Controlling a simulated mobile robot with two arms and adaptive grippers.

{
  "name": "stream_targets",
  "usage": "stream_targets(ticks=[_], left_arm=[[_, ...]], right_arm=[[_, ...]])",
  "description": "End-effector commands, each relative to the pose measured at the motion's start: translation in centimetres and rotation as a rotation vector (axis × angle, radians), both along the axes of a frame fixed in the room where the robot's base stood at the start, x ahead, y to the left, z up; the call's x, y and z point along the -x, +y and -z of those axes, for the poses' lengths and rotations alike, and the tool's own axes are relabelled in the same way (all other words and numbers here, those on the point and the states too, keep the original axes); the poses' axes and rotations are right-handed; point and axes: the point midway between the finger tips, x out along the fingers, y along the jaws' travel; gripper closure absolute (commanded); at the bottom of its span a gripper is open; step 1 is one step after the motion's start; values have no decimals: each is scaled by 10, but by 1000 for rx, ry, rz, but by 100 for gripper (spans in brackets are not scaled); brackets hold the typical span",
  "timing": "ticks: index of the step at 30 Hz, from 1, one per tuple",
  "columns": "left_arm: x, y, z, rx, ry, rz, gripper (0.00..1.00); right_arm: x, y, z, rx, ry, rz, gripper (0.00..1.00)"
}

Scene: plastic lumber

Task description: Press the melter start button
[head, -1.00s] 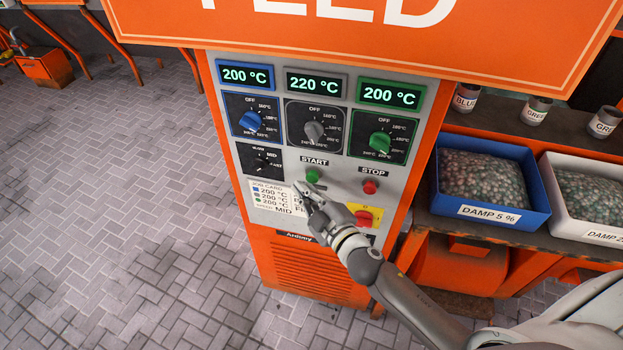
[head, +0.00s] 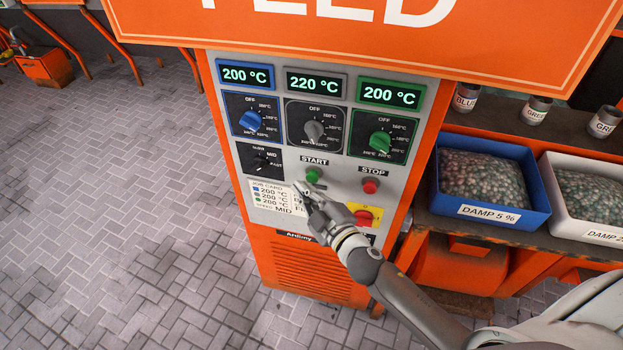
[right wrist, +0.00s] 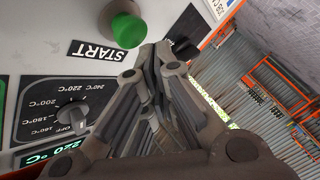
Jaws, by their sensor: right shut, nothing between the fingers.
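The green start button (head: 313,175) sits under the START label on the grey melter panel (head: 338,166). It also shows large in the right wrist view (right wrist: 126,27), close to the fingertips. My right gripper (head: 301,187) is shut and empty. Its tips are just below and left of the start button in the head view; I cannot tell whether they touch the panel. In the right wrist view the closed fingers (right wrist: 160,62) lie beside the button, apart from it in the picture. The left gripper is not in view.
The red stop button (head: 371,186) is right of the start button. Three temperature dials and a job card (head: 268,197) are on the panel. A blue bin (head: 487,215) stands on the shelf at right.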

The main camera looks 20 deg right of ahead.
Motion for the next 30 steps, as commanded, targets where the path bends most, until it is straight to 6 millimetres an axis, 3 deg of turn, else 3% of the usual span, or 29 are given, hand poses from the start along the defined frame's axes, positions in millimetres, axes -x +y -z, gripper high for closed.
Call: stream_targets(ticks=[30], left_arm=[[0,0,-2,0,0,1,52]], right_arm=[[-9,-6,0,0,0,0,100]])
